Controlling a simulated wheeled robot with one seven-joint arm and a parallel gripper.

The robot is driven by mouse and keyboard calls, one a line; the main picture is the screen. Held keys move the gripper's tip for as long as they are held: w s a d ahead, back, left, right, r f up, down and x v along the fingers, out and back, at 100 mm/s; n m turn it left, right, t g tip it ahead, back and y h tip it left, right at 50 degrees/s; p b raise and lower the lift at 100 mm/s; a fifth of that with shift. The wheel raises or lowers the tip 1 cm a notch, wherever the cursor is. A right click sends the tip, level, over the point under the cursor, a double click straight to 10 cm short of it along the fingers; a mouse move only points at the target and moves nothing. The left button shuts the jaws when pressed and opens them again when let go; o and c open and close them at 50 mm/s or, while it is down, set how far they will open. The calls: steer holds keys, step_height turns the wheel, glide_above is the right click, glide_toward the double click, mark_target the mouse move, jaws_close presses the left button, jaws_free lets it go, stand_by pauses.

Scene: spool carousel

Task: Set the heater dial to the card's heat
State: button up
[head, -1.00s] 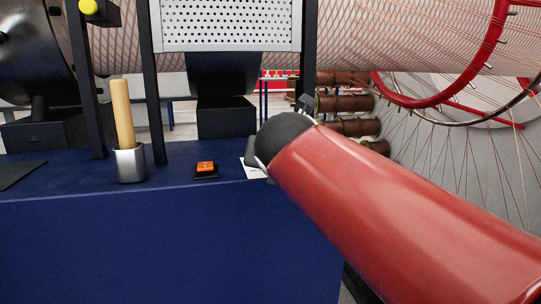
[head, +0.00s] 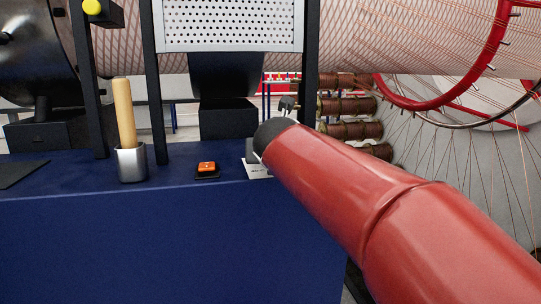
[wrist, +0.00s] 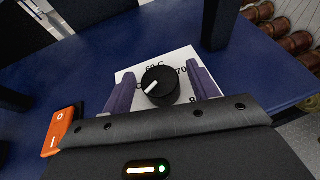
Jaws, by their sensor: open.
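In the wrist view the heater dial (wrist: 164,94) is a round black knob with a white pointer line. The line points to the lower left of that picture. My gripper (wrist: 160,73) is open, with one purple finger on each side of the dial. I cannot tell whether the fingers touch it. In the head view my red arm hides the dial, and only part of the white plate (head: 257,171) shows. I cannot make out a separate heat card.
An orange rocker switch (head: 206,167) sits on the blue bench (head: 150,235) left of the plate; it also shows in the wrist view (wrist: 60,130). A wooden handle (head: 124,112) stands in a metal cup (head: 131,163). Dark posts (head: 156,90) rise from the bench.

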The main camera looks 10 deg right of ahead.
steer(key=shift+c, duration=0.5)
steer(key=c, duration=0.9)
